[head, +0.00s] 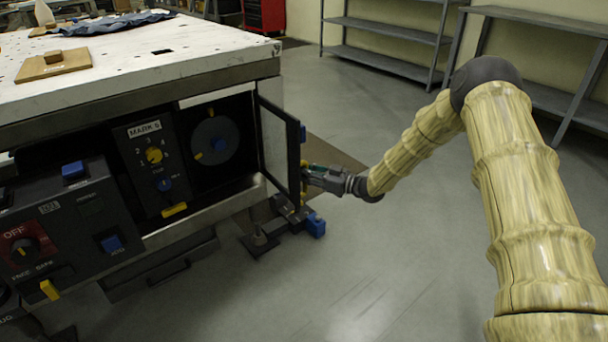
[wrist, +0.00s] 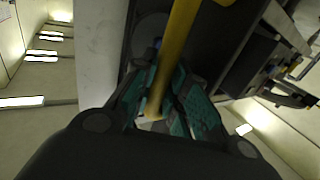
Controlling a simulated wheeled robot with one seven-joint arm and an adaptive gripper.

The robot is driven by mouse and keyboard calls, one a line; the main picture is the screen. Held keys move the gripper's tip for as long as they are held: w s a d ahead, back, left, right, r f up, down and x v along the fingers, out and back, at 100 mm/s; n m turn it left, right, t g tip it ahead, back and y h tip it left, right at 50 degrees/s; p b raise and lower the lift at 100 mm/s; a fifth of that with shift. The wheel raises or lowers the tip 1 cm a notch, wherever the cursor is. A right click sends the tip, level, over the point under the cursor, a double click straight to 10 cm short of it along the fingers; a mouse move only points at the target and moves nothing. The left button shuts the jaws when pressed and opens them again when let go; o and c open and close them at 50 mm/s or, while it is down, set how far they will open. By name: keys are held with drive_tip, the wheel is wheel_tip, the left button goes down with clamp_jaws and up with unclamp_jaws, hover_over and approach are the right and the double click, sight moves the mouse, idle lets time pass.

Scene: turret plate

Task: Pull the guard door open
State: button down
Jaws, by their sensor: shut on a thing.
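The guard door (head: 279,150), a dark frame with a clear pane, stands swung out from the front of the bench at its right end. The recess behind it is uncovered, showing a round turret plate (head: 215,140). My gripper (head: 308,174) is at the outer face of the door, near its free edge. In the wrist view my gripper (wrist: 162,92) has its teal-padded fingers closed around a yellow bar handle (wrist: 179,45). In the head view the handle is mostly hidden by the door and gripper.
A MARK 5 panel (head: 150,160) with yellow and blue knobs is left of the recess. A control box (head: 60,235) juts out at the lower left. A blue-ended fixture (head: 315,225) sits low under the door. The floor (head: 350,270) in front is clear.

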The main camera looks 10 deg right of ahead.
drive_tip(key=c, duration=1.4)
unclamp_jaws()
drive_tip(key=v, duration=1.2)
